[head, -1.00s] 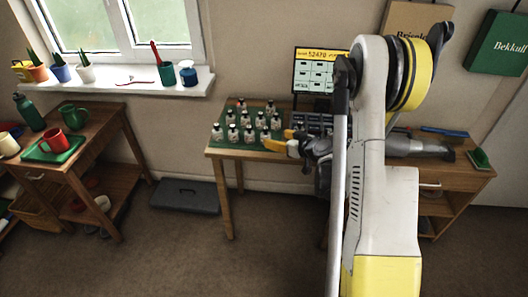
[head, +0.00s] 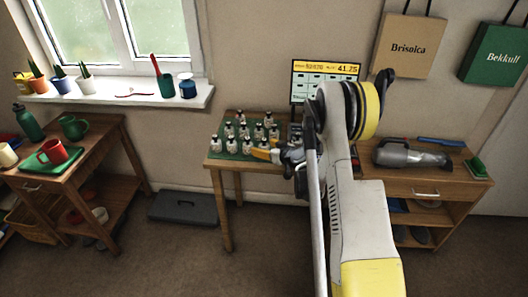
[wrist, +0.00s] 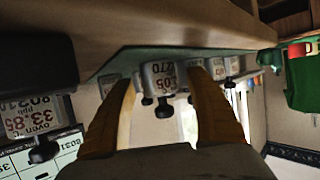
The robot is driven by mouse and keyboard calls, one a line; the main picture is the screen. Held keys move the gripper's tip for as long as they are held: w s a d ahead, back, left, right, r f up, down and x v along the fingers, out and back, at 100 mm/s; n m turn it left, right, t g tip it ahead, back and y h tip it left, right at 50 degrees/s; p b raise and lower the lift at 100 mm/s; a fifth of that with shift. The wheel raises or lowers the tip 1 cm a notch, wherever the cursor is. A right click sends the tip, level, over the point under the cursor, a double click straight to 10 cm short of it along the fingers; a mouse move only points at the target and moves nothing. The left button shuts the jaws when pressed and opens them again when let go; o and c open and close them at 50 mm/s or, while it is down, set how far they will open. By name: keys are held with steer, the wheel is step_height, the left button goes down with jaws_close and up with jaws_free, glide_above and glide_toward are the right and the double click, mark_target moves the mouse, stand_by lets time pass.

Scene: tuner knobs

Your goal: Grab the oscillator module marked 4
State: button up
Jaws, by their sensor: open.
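Several small white modules with black knobs (head: 215,144) stand in rows on a green mat (head: 228,155) at the left of the work table. Their marks are too small to read in the head view, so I cannot tell which is marked 4. My gripper (head: 262,154), with yellow-orange fingers, is at the mat's right front edge. In the wrist view my gripper (wrist: 163,80) is open, and a white module (wrist: 160,72) with printed characters and a black knob shows between and beyond the fingertips. Other modules (wrist: 232,66) show beside it. I cannot tell whether the fingers touch it.
A dark holder (wrist: 30,65) with another labelled module (wrist: 32,118) is close at left in the wrist view. A display board (head: 326,82) stands behind the table. A handheld vacuum (head: 410,154) lies on the right cabinet. A grey case (head: 183,207) is on the floor.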

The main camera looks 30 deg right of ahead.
steer(key=shift+r, duration=0.1)
steer(key=c, duration=1.3)
steer(key=shift+c, duration=0.2)
